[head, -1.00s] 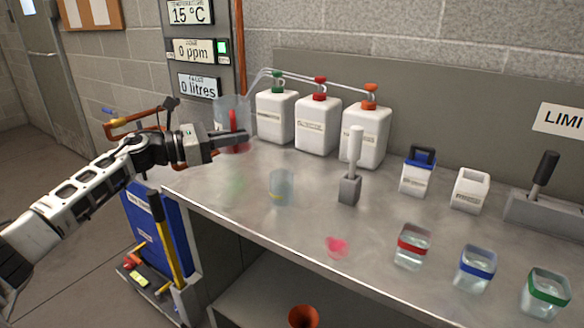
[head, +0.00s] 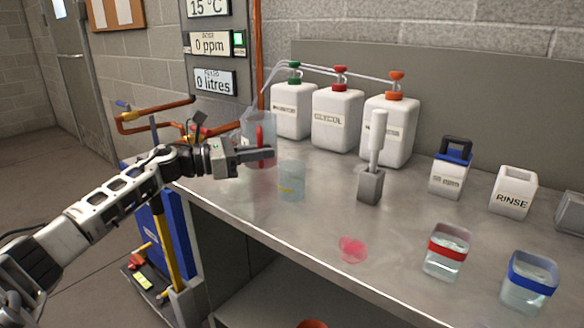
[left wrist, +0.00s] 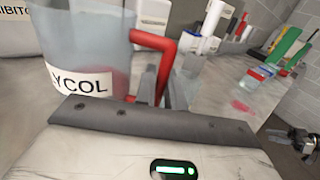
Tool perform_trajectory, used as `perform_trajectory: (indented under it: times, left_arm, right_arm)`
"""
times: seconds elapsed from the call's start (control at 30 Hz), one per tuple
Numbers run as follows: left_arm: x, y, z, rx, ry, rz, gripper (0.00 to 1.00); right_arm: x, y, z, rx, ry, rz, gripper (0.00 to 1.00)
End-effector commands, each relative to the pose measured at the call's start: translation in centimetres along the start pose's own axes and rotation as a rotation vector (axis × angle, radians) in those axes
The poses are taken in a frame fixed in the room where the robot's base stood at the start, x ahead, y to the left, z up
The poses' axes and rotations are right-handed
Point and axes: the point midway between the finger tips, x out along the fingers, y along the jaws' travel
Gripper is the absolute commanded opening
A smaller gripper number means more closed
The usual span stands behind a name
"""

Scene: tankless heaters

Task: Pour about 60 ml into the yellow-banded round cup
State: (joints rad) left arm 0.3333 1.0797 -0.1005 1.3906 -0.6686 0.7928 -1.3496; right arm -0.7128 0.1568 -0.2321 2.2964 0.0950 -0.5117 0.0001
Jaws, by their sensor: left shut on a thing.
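My left gripper (head: 262,155) is shut on the red handle (left wrist: 158,52) of a clear jug (head: 256,122). The jug is labelled GLYCOL in the left wrist view (left wrist: 85,50), looks roughly upright, and has a pinkish tint low down. I cannot make out any liquid in the cup. A dark gripper-like part, apparently my right gripper (left wrist: 300,142), shows small at the right edge of the left wrist view.
White dispensers (head: 337,120) with coloured tops stand along the back. A white-handled tool in a grey block (head: 370,186), a RINSE box (head: 514,192), a red-banded cup (head: 447,252) and a blue-banded cup (head: 529,284) stand to the right. A pink patch (head: 352,250) lies near the front edge.

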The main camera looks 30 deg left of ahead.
Motion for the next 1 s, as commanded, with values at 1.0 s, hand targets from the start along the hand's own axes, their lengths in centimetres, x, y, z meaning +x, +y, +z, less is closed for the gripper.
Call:
perform_trajectory:
  times: [1.0]
  left_arm:
    - [0.5,-1.9,3.0,0.461,0.155,-0.001,0.0]
  right_arm:
    - [-2.0,-0.1,-3.0,0.025,-0.014,0.019,0.36]
